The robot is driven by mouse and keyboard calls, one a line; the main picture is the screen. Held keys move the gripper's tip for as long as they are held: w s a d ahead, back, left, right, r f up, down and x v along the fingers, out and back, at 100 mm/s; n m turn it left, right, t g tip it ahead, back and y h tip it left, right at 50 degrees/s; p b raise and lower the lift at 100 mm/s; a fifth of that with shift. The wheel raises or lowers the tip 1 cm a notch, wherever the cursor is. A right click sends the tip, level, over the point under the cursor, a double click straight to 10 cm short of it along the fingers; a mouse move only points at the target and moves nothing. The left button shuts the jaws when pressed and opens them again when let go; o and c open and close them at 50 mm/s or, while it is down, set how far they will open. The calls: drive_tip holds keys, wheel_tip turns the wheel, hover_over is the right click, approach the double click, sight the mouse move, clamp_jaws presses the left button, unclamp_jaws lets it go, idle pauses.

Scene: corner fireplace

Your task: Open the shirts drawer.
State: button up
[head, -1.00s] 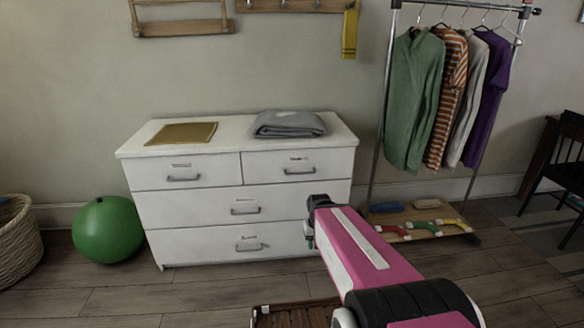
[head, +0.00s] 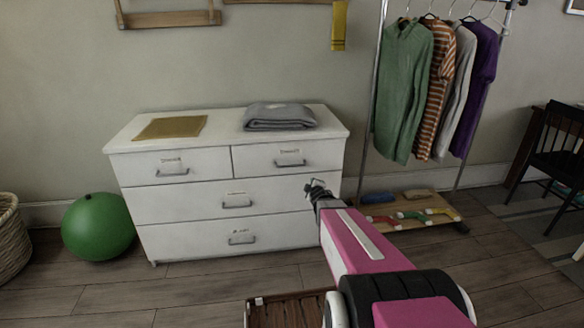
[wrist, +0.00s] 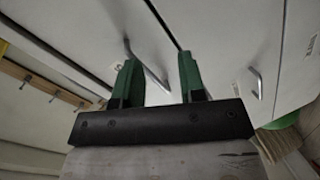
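The white dresser (head: 180,205) stands against the wall, with two small drawers on top and two wide ones below. Each drawer has a grey bar handle and a small label, too small to read, so I cannot tell which is the shirts drawer. All drawers look shut. The top right drawer (head: 258,158), top left drawer (head: 145,168), middle drawer (head: 180,196) and bottom drawer (head: 180,236) all show. My gripper (head: 318,188) is in front of the dresser's right side. In the wrist view, my gripper (wrist: 160,78) is open and empty, with a handle (wrist: 150,68) beyond its fingers.
A folded grey cloth (head: 279,117) and a tan mat (head: 171,128) lie on the dresser. A green ball (head: 97,227) and a wicker basket (head: 10,240) stand left. A clothes rack (head: 372,110) stands right. A brown slatted object (head: 285,312) is on the floor in front.

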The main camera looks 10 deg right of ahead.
sight(292, 166)
drive_tip(key=w+a+r+n+t+y, duration=0.1)
drive_tip(key=w+a+n+y, duration=0.1)
drive_tip(key=w+n, duration=0.1)
drive_tip(key=w+a+r+n+t+y, duration=0.1)
drive_tip(key=w+a+r+n+y, duration=0.1)
drive_tip(key=w, duration=0.3)
drive_tip(key=w+a+r+n+t+y, duration=0.1)
drive_tip(key=w+a+n+y, duration=0.2)
drive_tip(key=w+n+y, duration=0.1)
drive_tip(key=shift+a+r+n, duration=0.2)
drive_tip(key=shift+n, duration=0.4)
drive_tip(key=shift+s, duration=0.1)
clamp_jaws()
